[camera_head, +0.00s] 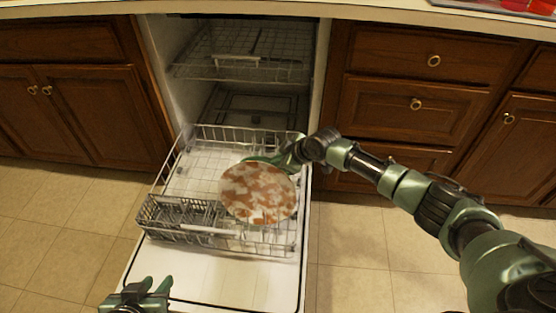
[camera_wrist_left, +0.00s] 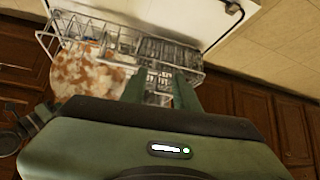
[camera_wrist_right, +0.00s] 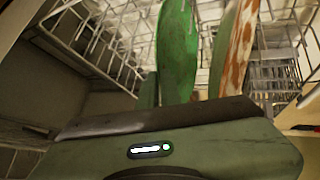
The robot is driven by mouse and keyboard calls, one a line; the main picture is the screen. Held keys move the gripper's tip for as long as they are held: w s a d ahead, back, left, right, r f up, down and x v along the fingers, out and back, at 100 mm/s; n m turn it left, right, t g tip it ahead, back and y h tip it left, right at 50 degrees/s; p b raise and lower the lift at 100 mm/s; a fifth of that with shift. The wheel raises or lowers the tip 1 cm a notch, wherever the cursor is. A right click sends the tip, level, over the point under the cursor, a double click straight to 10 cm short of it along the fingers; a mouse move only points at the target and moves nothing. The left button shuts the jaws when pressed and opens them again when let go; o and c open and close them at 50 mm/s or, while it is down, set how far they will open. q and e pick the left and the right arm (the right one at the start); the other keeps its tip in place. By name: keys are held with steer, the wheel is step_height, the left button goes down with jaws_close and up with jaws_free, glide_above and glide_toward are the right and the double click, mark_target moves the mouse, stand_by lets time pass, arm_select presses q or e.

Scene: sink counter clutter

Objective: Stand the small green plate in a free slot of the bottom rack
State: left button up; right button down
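The small green plate (camera_wrist_right: 178,45) stands on edge in the right wrist view. In the head view only a green strip of it (camera_head: 262,159) shows behind a brown-and-white plate (camera_head: 257,193). My right gripper (camera_head: 293,154) is at its right edge, over the bottom rack (camera_head: 183,160). In the right wrist view its fingers (camera_wrist_right: 160,88) are close at the plate's near edge and appear shut on it; the far finger is largely hidden. My left gripper (camera_head: 149,287) is open and empty, low in front of the rack; its fingers (camera_wrist_left: 160,88) stand apart.
The brown-and-white plate stands beside the green one and hides slots behind it. A grey cutlery basket (camera_head: 180,217) fills the rack's front left. The upper rack (camera_head: 245,55) is inside the dishwasher. The rack's back left looks empty. Wooden cabinets (camera_head: 415,104) flank it.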

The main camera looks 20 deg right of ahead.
arm_select(q)
steer(key=shift+w+d+r+t, duration=0.15)
steer(key=shift+w+r+t, duration=0.15)
steer(key=shift+w, duration=0.1)
steer(key=shift+w+r, duration=0.15)
steer(key=shift+w, duration=0.1)
arm_select(e)
steer(key=shift+f, duration=0.1)
arm_select(q)
steer(key=shift+w+d+r+t, duration=0.25)
steer(key=shift+w+r+t, duration=0.1)
steer(key=shift+w+t, duration=0.1)
arm_select(e)
steer(key=shift+f, duration=0.15)
stand_by(0.4)
steer(key=c, duration=1.6)
jaws_free()
steer(key=shift+o, duration=0.2)
steer(key=shift+f, duration=0.1)
arm_select(q)
steer(key=shift+s, duration=0.1)
arm_select(e)
steer(key=shift+s, duration=0.1)
